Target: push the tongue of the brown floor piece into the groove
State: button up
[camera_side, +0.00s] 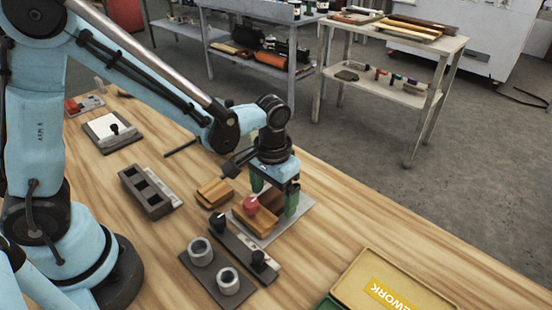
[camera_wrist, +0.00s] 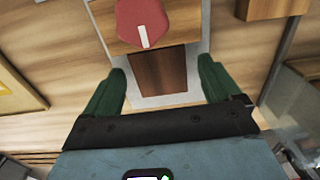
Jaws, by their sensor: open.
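The brown floor piece (camera_wrist: 158,74) lies flat on a pale grey plate (camera_wrist: 168,101). In the side view the brown piece (camera_side: 271,201) is partly hidden by my gripper. A lighter wooden piece (camera_wrist: 108,27) lies against or very near its far edge in the wrist view; I cannot tell whether a gap is left. The tongue and groove are too small to make out. A red block (camera_wrist: 142,20) with a white mark sits on the lighter piece. My gripper (camera_wrist: 161,68) is open, its green fingers on either side of the brown piece, apart from it.
Left of the plate in the side view are stacked wooden pieces (camera_side: 214,192), a dark bar with black knobs (camera_side: 232,245) and a holder with two metal rings (camera_side: 214,267). A yellow-lidded box (camera_side: 392,285) stands front right. Bare tabletop (camera_side: 350,225) lies right of the plate.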

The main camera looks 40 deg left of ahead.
aim_at(273, 199)
notch_tip(273, 199, up, 12)
dwell(0.6)
jog(key=s+a+t, duration=0.6)
jog(key=a+t, duration=0.1)
jog(key=a, duration=0.2)
jog(key=shift+a+r, duration=0.25)
dwell(1.0)
